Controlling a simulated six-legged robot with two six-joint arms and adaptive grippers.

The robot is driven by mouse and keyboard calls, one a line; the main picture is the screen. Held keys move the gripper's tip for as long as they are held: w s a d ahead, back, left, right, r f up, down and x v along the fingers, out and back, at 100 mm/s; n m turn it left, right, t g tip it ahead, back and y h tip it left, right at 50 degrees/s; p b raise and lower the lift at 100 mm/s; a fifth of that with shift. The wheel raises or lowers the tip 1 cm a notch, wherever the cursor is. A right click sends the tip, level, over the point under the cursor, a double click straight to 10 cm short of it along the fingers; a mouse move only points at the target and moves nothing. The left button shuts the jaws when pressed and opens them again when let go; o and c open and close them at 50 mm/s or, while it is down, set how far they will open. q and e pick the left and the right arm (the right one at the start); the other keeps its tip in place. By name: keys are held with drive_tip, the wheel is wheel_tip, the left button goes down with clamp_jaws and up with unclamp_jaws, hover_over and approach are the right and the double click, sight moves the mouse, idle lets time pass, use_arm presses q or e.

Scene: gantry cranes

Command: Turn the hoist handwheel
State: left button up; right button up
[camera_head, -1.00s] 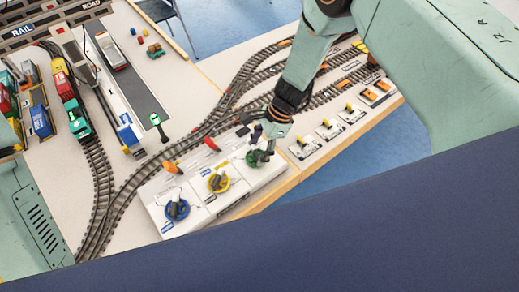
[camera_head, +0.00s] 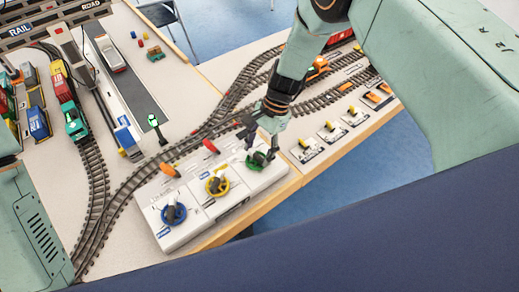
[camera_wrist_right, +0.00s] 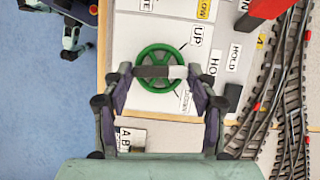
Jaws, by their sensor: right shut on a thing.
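The green handwheel (camera_head: 258,161) is at the right end of the white control panel (camera_head: 236,195) in the head view. My right gripper (camera_head: 263,148) reaches down onto this wheel. In the right wrist view the gripper (camera_wrist_right: 160,72) is shut on the wheel's grey and white crossbar, which spans between its fingertips. My left gripper is not in view; part of my left arm shows at the left edge.
A yellow wheel (camera_head: 217,187) and a blue wheel (camera_head: 173,214) sit on the same panel, with orange and red levers behind. Small switch plates (camera_head: 330,131) stand right of the panel. Curving train tracks (camera_head: 150,172) run behind. The table edge (camera_head: 275,199) lies in front, with blue floor beyond.

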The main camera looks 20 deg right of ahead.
drive_tip(key=shift+s+a+f, duration=0.1)
drive_tip(key=shift+s+f, duration=0.05)
drive_tip(key=shift+s, duration=0.05)
drive_tip(key=o, duration=1.1)
drive_tip(key=shift+w, duration=0.1)
drive_tip(key=shift+o, duration=0.2)
drive_tip(key=shift+w+d+r, duration=0.15)
drive_tip(key=shift+d+r, duration=0.05)
drive_tip(key=shift+r, duration=0.2)
drive_tip(key=v, duration=1.1)
drive_tip(key=shift+d+r, duration=0.1)
drive_tip(key=shift+r, duration=0.05)
